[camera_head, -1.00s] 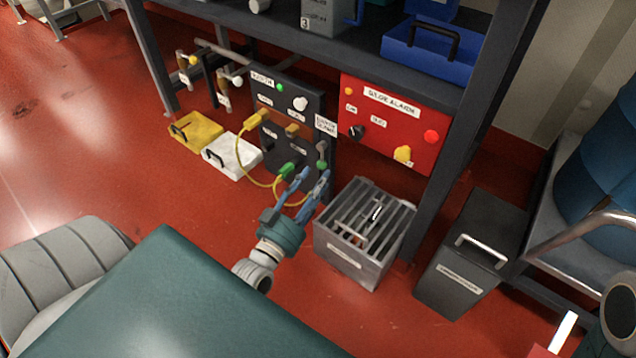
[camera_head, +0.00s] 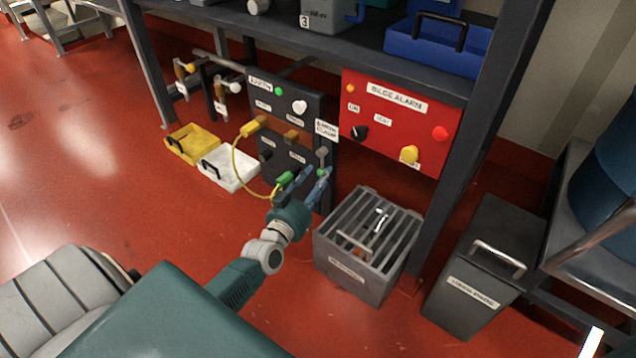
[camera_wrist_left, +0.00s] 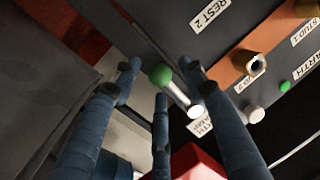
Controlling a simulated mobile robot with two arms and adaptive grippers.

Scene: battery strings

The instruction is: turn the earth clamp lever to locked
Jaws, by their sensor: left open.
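The earth clamp lever shows in the left wrist view as a pale rod with a green ball end (camera_wrist_left: 160,75). In the head view it is on the narrow plate under the earth clamp label (camera_head: 326,130), at the right of the dark earth panel (camera_head: 268,108), with its lower end partly hidden by my fingers. My left gripper (camera_head: 315,178) is open in front of this plate. In the left wrist view the blue fingers (camera_wrist_left: 160,105) spread around the green ball without visibly closing on it; contact cannot be told. My right gripper is not in view.
A green plug (camera_head: 284,178) with a yellow cable (camera_head: 236,165) is close left of my fingers. The red bilge alarm box (camera_head: 398,125) is to the right. A slatted grey crate (camera_head: 350,275) stands below right. Yellow (camera_head: 205,150) and white trays lie left. Red floor is free in front.

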